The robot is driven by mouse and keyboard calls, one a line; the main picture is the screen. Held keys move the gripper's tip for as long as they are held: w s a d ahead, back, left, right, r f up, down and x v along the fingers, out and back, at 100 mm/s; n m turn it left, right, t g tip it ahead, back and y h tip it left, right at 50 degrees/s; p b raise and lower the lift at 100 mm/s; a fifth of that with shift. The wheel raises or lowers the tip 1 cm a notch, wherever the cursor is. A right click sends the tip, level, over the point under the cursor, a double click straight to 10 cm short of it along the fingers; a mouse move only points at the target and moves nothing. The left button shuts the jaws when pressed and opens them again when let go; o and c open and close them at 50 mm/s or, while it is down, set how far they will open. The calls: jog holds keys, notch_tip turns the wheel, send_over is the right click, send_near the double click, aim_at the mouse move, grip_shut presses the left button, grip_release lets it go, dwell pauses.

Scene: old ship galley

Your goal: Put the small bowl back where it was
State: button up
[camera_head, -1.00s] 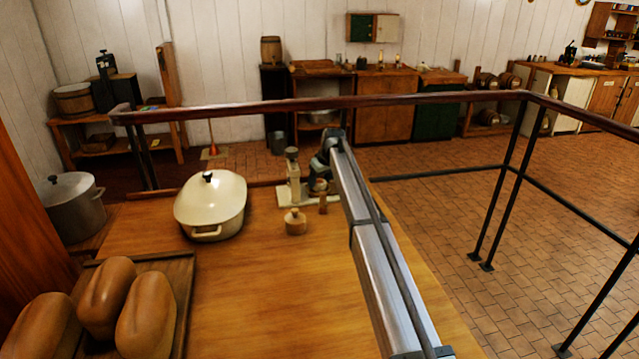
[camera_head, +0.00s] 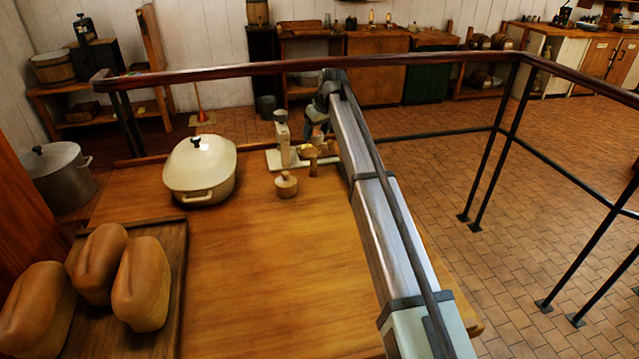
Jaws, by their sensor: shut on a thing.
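The small bowl (camera_head: 307,150) looks like a shallow golden dish. It is at the far end of the wooden counter, over or close to a pale scale-like stand (camera_head: 281,137) with an upright post. My gripper (camera_head: 317,136) is at the bowl, shut on it, with the arm reaching in from the lower right. The fingers are small and partly hidden by the arm, so I cannot tell whether the bowl touches the stand. A short wooden post-like piece (camera_head: 313,169) shows just below the bowl.
A small lidded wooden pot (camera_head: 286,185) stands just in front of the stand. A cream lidded casserole (camera_head: 200,172) is to the left. Loaves (camera_head: 142,284) lie on a board at the lower left. A railing (camera_head: 400,62) runs behind the counter. The middle counter is clear.

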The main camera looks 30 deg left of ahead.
jog(key=s+d+f, duration=0.2)
jog(key=s+d, duration=0.5)
jog(key=f, duration=0.9)
jog(key=shift+s+a+f, duration=0.2)
jog(key=shift+s+f, duration=0.1)
jog(key=shift+f, duration=0.1)
jog(key=shift+f, duration=0.15)
jog(key=o, duration=1.1)
jog(key=v, duration=1.2)
jog(key=shift+w, duration=0.1)
